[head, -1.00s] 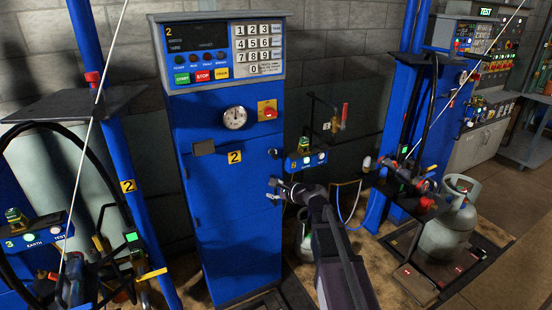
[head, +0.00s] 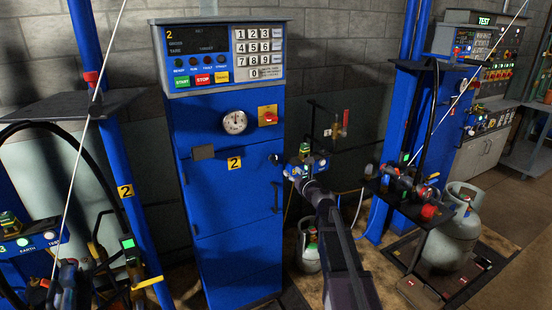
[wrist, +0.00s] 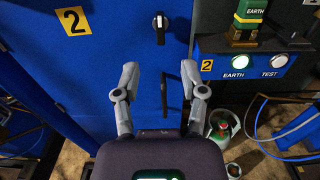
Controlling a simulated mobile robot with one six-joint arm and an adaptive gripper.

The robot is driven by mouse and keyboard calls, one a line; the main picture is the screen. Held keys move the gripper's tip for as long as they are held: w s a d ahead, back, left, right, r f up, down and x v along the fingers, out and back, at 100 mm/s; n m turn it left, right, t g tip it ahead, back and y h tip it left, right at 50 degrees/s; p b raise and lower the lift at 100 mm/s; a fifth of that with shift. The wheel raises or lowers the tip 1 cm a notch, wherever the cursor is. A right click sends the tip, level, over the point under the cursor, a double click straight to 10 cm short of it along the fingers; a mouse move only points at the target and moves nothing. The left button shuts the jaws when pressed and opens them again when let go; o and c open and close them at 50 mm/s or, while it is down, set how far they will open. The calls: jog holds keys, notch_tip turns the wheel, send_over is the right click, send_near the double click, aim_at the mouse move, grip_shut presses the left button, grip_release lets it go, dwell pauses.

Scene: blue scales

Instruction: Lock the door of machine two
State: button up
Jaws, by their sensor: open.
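Machine two is a tall blue cabinet (head: 232,215) with a yellow "2" label; its door looks closed. A small dark lock knob (head: 274,158) sits at the door's right edge. In the wrist view the knob (wrist: 160,23) is upright with a pale mark near its top. Below it is a vertical black handle (head: 277,197), seen in the wrist view (wrist: 164,95) between the fingers. My gripper (head: 296,172) is open and empty, in front of the door's right edge. In the wrist view its fingers (wrist: 160,76) point toward the door, below the knob, apparently not touching it.
A small blue EARTH/TEST box (wrist: 246,63) is right of the cabinet, close to my gripper. A gas cylinder (head: 309,247) stands on the floor below it. Another scale with a grey cylinder (head: 452,235) is at right. Hoses (head: 82,165) and a blue post crowd the left.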

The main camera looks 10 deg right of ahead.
aim_at(277, 158)
jog(key=x, duration=1.3)
jog(key=shift+w+a+f, duration=0.1)
jog(key=shift+w+a, duration=0.05)
jog(key=shift+w, duration=0.15)
grip_shut()
